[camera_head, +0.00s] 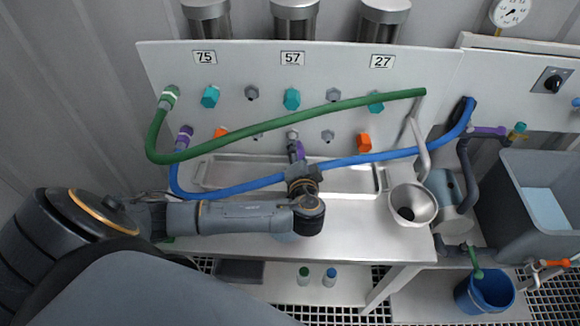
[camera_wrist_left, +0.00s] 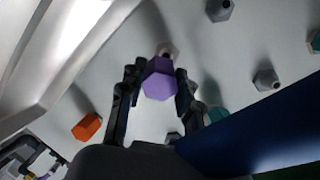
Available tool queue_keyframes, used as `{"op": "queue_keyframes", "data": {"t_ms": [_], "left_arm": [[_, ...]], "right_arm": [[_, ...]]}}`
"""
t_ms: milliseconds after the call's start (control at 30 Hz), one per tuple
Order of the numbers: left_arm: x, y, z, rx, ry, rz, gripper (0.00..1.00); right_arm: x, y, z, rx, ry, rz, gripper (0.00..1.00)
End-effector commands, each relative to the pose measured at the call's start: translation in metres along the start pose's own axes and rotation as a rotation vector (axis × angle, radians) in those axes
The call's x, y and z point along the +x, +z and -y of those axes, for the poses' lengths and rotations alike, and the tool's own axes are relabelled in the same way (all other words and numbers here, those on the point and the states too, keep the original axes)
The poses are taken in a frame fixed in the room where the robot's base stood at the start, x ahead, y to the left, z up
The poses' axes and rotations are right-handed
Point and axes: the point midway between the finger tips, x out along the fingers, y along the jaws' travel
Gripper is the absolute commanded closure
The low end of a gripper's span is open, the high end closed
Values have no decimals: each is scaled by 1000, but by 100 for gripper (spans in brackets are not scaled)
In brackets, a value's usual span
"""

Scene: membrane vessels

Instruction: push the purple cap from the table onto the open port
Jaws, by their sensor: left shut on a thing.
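The purple cap (camera_head: 299,150) is between the fingers of my left gripper (camera_head: 301,168), low in front of the white panel under the "57" label. In the left wrist view the hexagonal cap (camera_wrist_left: 159,82) shows its face to the camera, with a finger on each side. A grey port (camera_head: 292,134) is on the panel just beyond the cap. In the wrist view a bit of this port (camera_wrist_left: 167,48) shows behind the cap, which hides the rest. I cannot tell whether cap and port touch. My right gripper is not in view.
A blue hose (camera_head: 235,189) and a green hose (camera_head: 270,124) cross in front of the panel (camera_head: 430,70). Orange (camera_head: 364,142) and teal (camera_head: 291,98) caps sit on other ports. A tray (camera_head: 345,180) and a metal funnel (camera_head: 412,204) are close by.

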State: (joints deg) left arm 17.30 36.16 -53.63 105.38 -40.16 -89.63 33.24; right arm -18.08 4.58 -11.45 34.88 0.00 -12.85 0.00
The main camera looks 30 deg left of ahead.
Motion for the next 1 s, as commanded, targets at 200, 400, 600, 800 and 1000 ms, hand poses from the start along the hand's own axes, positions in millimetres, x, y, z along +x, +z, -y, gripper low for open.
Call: {"op": "queue_keyframes", "data": {"t_ms": [200, 400, 600, 800, 1000], "left_arm": [[-11, 25, -8, 15, -121, -177, 93], [-19, 28, -8, 10, -164, -237, 93], [-11, 25, -6, 10, -168, -242, 93], [6, 21, -3, 12, -169, -241, 93], [23, 18, -3, 8, -166, -239, 93]], "right_arm": [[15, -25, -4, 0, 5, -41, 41], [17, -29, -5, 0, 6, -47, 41], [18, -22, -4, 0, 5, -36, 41], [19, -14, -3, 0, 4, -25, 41], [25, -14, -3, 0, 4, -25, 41]]}}
